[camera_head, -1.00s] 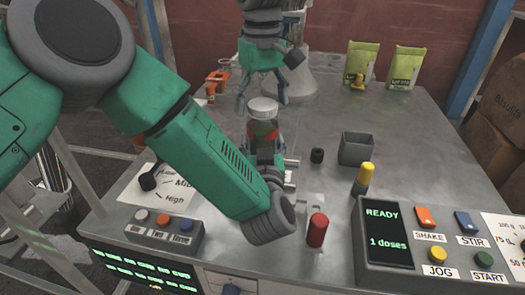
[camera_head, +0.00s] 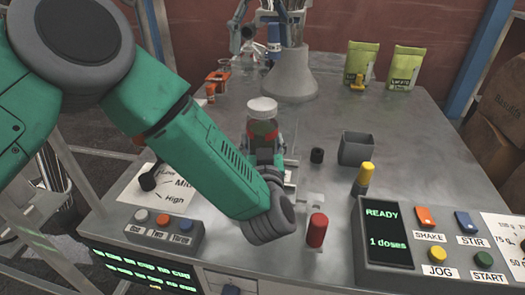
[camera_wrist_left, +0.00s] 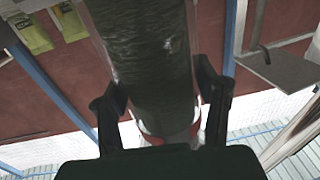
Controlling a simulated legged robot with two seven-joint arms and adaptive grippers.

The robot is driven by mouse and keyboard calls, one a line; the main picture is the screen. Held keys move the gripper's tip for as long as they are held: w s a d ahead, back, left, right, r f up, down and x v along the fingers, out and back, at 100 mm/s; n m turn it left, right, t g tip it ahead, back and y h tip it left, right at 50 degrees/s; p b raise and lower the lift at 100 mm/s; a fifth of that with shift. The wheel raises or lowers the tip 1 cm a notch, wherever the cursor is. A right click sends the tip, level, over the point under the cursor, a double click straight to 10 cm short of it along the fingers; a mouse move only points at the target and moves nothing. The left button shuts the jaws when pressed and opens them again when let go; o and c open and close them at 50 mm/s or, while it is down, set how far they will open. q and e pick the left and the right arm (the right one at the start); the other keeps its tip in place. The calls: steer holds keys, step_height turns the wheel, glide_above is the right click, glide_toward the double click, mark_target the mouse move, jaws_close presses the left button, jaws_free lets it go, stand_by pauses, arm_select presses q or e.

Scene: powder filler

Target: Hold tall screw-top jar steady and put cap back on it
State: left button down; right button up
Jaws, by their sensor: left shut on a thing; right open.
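The tall jar (camera_head: 262,128) stands upright near the middle of the bench, with dark greenish contents and a reddish band. My left gripper (camera_head: 264,150) is shut around the jar's lower part, partly hidden by my arm. In the left wrist view the jar (camera_wrist_left: 150,50) stands between the two dark fingers.
A grey funnel-shaped filler (camera_head: 292,80) stands behind the jar. A small black cylinder (camera_head: 317,155), a grey open box (camera_head: 356,149), a yellow-topped post (camera_head: 363,178) and a red knob (camera_head: 317,230) are to its right. A control panel (camera_head: 440,240) sits front right. Green pouches (camera_head: 361,62) stand at the back.

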arm_select(q)
steer(key=shift+c, duration=2.4)
jaws_free()
steer(key=s, duration=1.2)
steer(key=shift+d, duration=0.25)
steer(key=shift+f, duration=0.15)
